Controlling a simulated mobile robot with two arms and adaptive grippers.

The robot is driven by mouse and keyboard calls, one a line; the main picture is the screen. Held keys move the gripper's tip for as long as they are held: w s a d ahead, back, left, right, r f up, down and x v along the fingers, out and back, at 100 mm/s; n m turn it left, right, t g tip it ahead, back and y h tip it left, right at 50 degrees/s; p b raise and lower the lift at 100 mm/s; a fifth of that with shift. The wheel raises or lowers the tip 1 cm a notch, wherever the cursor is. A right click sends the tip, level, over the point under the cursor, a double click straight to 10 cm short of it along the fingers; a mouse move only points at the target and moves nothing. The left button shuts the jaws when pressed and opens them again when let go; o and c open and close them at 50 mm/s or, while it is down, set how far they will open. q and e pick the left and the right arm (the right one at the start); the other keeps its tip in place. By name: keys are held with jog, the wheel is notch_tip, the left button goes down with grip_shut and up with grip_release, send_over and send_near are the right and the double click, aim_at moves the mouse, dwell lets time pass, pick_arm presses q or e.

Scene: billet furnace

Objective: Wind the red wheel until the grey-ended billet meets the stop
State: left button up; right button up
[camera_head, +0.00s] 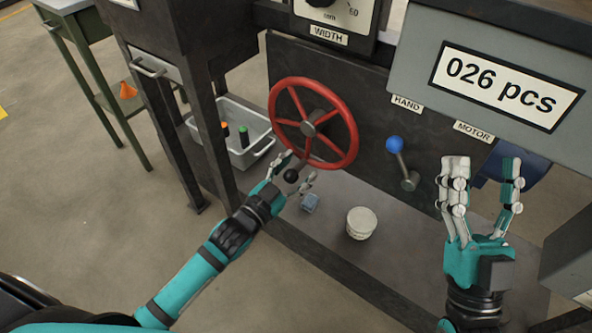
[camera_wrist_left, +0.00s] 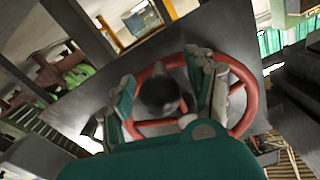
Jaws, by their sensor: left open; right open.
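The red wheel (camera_head: 351,132) stands on the dark machine panel, with a black knob (camera_head: 291,175) at its lower left rim. My left gripper (camera_head: 296,168) is open at the knob, its fingers on either side. In the left wrist view the knob (camera_wrist_left: 160,95) shows between the spread fingers (camera_wrist_left: 165,70), with the red wheel (camera_wrist_left: 244,82) behind; I cannot tell whether they touch it. My right gripper (camera_head: 482,168) is open and empty, in front of the panel at the right. I cannot make out the grey-ended billet or the stop in either view.
A blue-knobbed lever (camera_head: 394,143) leans toward the HAND label. A white tub (camera_head: 361,223) and a small blue object (camera_head: 310,203) rest on the ledge below the wheel. A grey tray (camera_head: 258,150) with orange-ended and green-ended pieces stands left. The counter (camera_head: 508,88) reads 026 pcs.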

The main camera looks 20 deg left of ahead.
pick_arm(q)
grip_shut()
dwell(0.3)
dwell(0.3)
